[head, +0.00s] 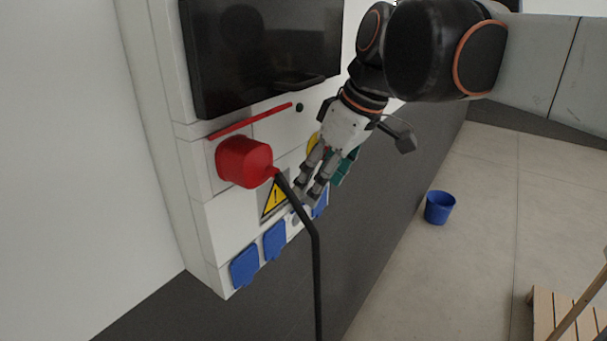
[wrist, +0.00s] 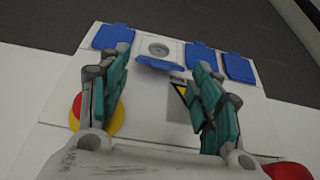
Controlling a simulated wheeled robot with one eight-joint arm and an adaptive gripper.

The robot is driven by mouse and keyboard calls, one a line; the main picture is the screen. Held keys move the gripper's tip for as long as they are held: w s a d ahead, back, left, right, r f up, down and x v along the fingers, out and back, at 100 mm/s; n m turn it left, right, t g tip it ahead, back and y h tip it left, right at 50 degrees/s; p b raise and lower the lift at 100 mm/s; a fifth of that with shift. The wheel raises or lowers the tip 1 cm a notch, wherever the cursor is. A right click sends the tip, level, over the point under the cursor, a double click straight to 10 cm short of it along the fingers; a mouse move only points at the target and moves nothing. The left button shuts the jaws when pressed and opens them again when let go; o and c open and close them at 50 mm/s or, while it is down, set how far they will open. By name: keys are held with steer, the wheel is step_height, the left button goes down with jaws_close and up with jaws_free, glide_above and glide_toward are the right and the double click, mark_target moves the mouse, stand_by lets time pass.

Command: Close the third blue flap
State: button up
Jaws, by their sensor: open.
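A white wall panel carries a row of blue flaps. In the head view, the first flap (head: 245,265) and second flap (head: 274,240) lie shut, as does the fourth flap (head: 320,204) at the right end. The third place shows an uncovered round socket (head: 297,215), clearer in the wrist view (wrist: 158,48). The third blue flap (wrist: 162,66) stands open along the socket's edge nearer my gripper; my fingers largely hide it in the head view. My gripper (head: 308,192) is open and empty in front of the panel, its fingers (wrist: 163,62) either side of that flap in the wrist view.
A black screen (head: 262,50) is above. A blue bucket (head: 439,207) stands on the open floor at right.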

steer(key=shift+x, duration=2.3)
steer(key=c, duration=1.2)
steer(key=shift+c, duration=0.3)
